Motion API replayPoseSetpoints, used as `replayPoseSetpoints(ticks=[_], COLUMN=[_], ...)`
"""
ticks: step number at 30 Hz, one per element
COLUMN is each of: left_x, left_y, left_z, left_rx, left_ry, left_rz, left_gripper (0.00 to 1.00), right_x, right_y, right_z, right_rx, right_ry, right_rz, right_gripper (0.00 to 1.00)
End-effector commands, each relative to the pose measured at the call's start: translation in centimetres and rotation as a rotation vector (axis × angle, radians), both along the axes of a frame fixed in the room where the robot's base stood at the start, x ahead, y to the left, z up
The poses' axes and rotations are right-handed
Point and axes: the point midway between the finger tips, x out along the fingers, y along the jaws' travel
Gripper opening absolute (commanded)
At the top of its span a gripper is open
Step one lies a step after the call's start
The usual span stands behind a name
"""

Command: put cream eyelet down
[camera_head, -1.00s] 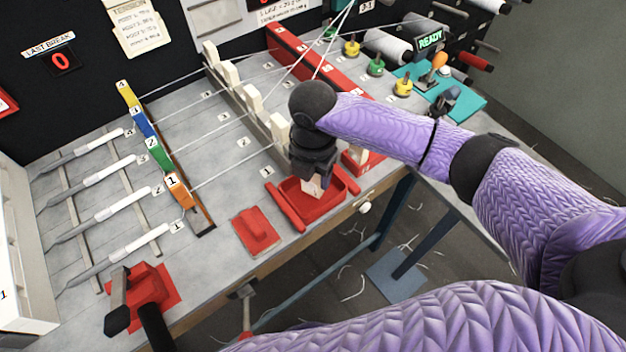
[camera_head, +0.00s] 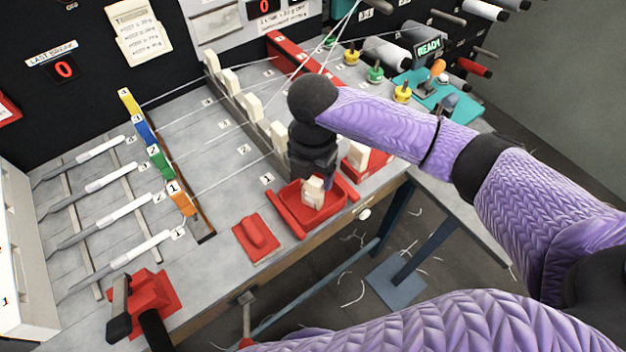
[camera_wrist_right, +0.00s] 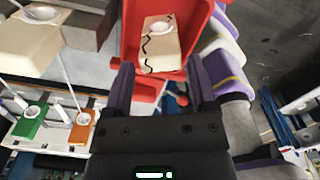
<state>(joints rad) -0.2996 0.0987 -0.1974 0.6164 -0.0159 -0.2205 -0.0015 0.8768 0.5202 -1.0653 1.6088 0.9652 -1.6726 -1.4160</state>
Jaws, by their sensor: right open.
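The cream eyelet (camera_head: 313,192) is a small cream block in the red tray (camera_head: 278,213) at the table's front edge. In the right wrist view the eyelet (camera_wrist_right: 160,46) shows a jagged dark line down its face and a pale ring, with the red tray (camera_wrist_right: 197,22) around it. My right gripper (camera_head: 322,178) is just above and beside the eyelet. In the right wrist view its two fingers (camera_wrist_right: 162,84) are spread apart with nothing between the tips; the eyelet lies beyond them. My left gripper is not in view.
A row of cream eyelets (camera_head: 253,106) stands on a grey rail behind the tray, with threads running past. A red pad (camera_head: 256,238) lies left of the tray. A red holder (camera_head: 150,290) with black parts is at the front left. Bare table shows between rail and numbered blocks.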

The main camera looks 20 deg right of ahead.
Motion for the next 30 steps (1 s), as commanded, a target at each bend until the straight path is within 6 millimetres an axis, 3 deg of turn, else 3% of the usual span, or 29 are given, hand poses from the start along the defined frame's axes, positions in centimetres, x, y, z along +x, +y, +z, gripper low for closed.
replayPoseSetpoints(ticks=[1,6,11,25,28,30], left_x=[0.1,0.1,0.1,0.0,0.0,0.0], left_y=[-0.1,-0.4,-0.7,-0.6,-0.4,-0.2], left_z=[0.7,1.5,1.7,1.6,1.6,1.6], left_rx=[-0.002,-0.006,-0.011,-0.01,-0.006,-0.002], left_ry=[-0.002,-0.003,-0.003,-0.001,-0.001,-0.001], left_rz=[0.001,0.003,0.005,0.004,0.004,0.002], left_gripper=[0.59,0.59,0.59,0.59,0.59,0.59], right_x=[0.1,0.1,0.0,-0.2,-1.7,-3.6], right_y=[0.0,0.0,0.0,0.2,2.1,4.0], right_z=[1.9,5.9,7.4,7.2,5.3,3.6], right_rx=[0.0,0.0,-0.001,0.006,0.07,0.153], right_ry=[-0.006,-0.004,-0.001,0.0,-0.007,-0.016], right_rz=[0.0,0.0,-0.001,-0.011,-0.102,-0.25], right_gripper=[0.73,0.73,0.73,0.73,0.73,0.73])
